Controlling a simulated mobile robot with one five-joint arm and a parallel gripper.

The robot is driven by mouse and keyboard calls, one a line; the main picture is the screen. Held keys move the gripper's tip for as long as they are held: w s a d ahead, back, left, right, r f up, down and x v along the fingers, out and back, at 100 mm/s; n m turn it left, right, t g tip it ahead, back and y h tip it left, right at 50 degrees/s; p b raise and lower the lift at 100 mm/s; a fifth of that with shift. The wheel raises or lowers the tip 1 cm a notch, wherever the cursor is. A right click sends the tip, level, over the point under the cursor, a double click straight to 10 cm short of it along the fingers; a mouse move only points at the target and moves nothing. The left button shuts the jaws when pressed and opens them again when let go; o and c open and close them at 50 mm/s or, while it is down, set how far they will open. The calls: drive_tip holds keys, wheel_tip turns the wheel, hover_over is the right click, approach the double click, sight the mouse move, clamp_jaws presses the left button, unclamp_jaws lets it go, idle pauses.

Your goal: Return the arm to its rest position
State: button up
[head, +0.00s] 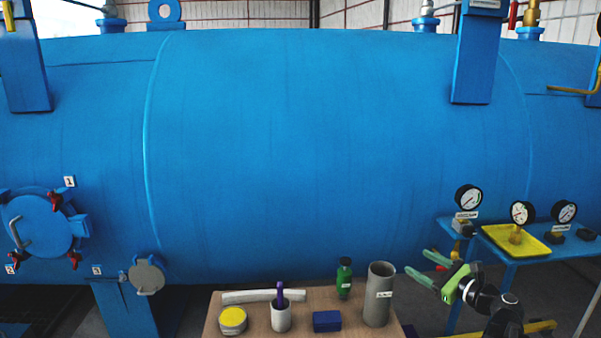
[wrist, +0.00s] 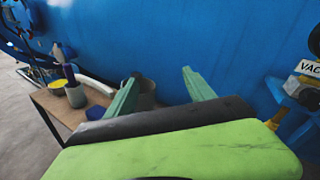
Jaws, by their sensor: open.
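My gripper (head: 428,268) is at the lower right of the head view, with its two green fingers spread apart and nothing between them. It is just right of the grey cylinder on the table, in front of the blue tank. In the wrist view my gripper (wrist: 160,88) also shows two separated green fingers pointing toward the blue tank wall. My arm runs down and right from it to the bottom edge of the head view.
A wooden table (head: 258,300) holds a grey cylinder (head: 378,300), green bottle (head: 344,280), blue box (head: 327,321), white cup (head: 281,318) and yellow-topped tin (head: 233,320). The blue tank (head: 300,150) fills the back. Gauges (head: 468,197) and a yellow tray (head: 530,247) stand at right.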

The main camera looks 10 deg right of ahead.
drive_tip(key=w+a+f+n+g+y+p, duration=0.1)
drive_tip(key=w+a+f+n+g+y, duration=0.2)
drive_tip(key=a, duration=0.9)
drive_tip(key=w+a+f+n+g+p, duration=0.1)
drive_tip(key=a+n+g+p, duration=0.2)
drive_tip(key=a, duration=0.9)
drive_tip(key=s+a+f+n+g+h, duration=0.1)
drive_tip(key=s+a+f+n+g, duration=0.15)
drive_tip(key=a+n, duration=0.35)
drive_tip(key=s+a+f+n+g+h, duration=0.1)
drive_tip(key=s+a+f+n+g, duration=0.2)
drive_tip(key=a, duration=0.5)
drive_tip(key=s+a+f+n+g+h+p, duration=0.1)
drive_tip(key=s+f+n+g+h, duration=0.25)
drive_tip(key=n, duration=0.25)
drive_tip(key=s+d+f+n+h, duration=0.3)
drive_tip(key=d+n, duration=0.3)
drive_tip(key=d, duration=0.3)
drive_tip(key=shift+s+d+n+g+h, duration=0.3)
drive_tip(key=shift+h, duration=0.25)
